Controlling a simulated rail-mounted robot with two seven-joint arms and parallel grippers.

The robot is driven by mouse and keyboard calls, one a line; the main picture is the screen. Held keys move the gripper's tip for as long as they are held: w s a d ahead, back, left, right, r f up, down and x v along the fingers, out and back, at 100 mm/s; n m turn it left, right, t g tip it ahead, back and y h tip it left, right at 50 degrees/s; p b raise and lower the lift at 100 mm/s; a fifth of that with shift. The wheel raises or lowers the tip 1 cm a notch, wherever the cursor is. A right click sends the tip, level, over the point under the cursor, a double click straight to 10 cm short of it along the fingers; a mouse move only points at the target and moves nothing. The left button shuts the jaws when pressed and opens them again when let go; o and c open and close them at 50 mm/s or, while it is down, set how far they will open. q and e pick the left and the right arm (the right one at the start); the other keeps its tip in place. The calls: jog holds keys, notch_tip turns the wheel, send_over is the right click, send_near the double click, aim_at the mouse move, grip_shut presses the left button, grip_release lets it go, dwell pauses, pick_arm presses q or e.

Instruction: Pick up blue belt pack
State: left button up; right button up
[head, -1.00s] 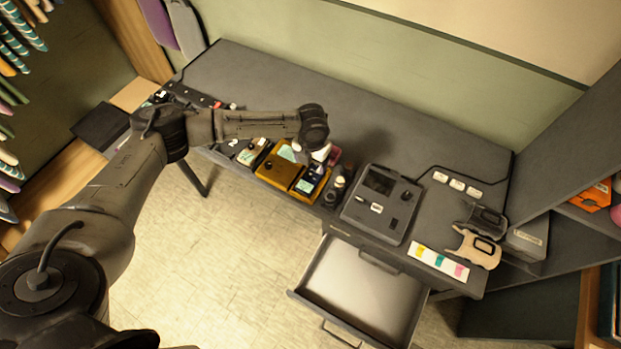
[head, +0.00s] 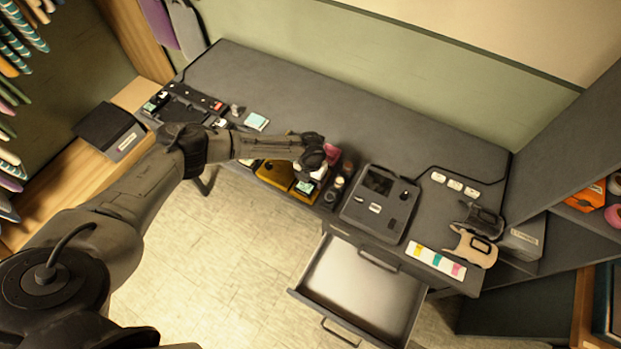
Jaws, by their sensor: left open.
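My left gripper (head: 311,167) reaches in from the left, over the front edge of the grey desk. Its jaws are open, and the wrist hides much of what is under them. A small dark pack with a pale screen (head: 305,187) shows just below the jaws, on a yellow-brown tray (head: 271,174). It looks like the blue belt pack, but its colour is hard to tell here. I cannot tell whether the fingers touch it. My right gripper is not in view.
A grey console (head: 379,202) stands right of the tray, with small dark bottles (head: 333,191) between them. An open drawer (head: 358,287) juts out below. A black tray (head: 186,106) lies at the desk's left end. The desk's back middle is clear.

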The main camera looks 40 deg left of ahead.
pick_arm(q)
jog(key=c, duration=0.9)
jog(key=shift+o, duration=0.2)
